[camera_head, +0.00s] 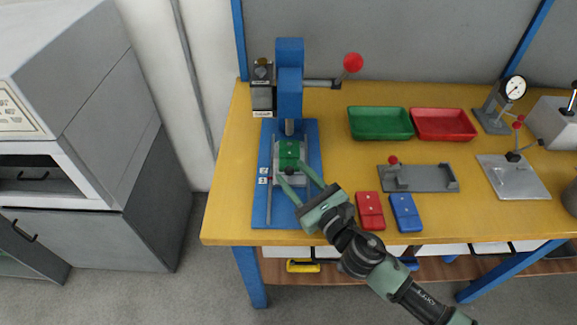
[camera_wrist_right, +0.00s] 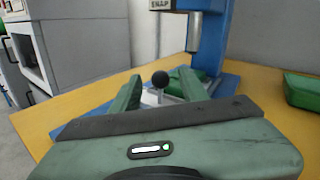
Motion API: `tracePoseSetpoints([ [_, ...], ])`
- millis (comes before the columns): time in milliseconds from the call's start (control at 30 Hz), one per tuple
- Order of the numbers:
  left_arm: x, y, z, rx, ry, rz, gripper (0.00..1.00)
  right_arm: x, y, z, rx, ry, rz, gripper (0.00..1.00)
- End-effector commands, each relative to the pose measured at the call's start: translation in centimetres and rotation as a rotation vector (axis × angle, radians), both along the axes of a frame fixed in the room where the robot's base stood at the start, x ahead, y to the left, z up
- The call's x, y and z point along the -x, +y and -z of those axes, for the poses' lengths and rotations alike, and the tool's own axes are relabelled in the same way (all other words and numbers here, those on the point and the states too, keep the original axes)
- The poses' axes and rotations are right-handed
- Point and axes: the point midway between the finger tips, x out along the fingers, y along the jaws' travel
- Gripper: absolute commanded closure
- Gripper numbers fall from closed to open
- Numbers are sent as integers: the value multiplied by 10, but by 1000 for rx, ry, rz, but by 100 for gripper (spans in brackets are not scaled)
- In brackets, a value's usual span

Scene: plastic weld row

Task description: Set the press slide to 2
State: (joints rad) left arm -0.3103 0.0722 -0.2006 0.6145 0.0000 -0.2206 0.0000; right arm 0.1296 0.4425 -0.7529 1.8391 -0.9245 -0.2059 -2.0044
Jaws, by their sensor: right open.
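The blue press (camera_head: 289,85) stands at the left of the yellow bench on a blue base plate (camera_head: 312,133). Its grey slide (camera_head: 307,158) sits below the ram and carries a green part (camera_head: 289,153). Small white number labels (camera_head: 263,175) are left of the slide, too small to read surely. The slide's black knob (camera_wrist_right: 160,79) shows between the fingers of my right gripper (camera_head: 295,172) in the right wrist view. The right gripper is open, one finger on each side of the knob; whether either touches it I cannot tell. My left gripper is out of view.
A red-knobbed lever (camera_head: 352,63) sticks out right of the press. Green (camera_head: 380,123) and red (camera_head: 443,124) trays stand at the back. A grey fixture (camera_head: 425,179), a red block (camera_head: 369,211) and a blue block (camera_head: 406,213) lie right of my right gripper.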

Motion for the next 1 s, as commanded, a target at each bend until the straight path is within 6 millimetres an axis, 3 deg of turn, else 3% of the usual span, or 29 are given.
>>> tracePoseSetpoints([
  [200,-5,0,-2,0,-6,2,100,-18,12,0,1,-1,1,55],
  [500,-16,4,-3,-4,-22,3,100,-20,13,0,0,0,0,55],
  [667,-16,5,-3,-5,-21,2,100,-20,13,0,0,0,1,100],
  [1000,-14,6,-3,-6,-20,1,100,-20,13,0,1,-1,1,100],
])
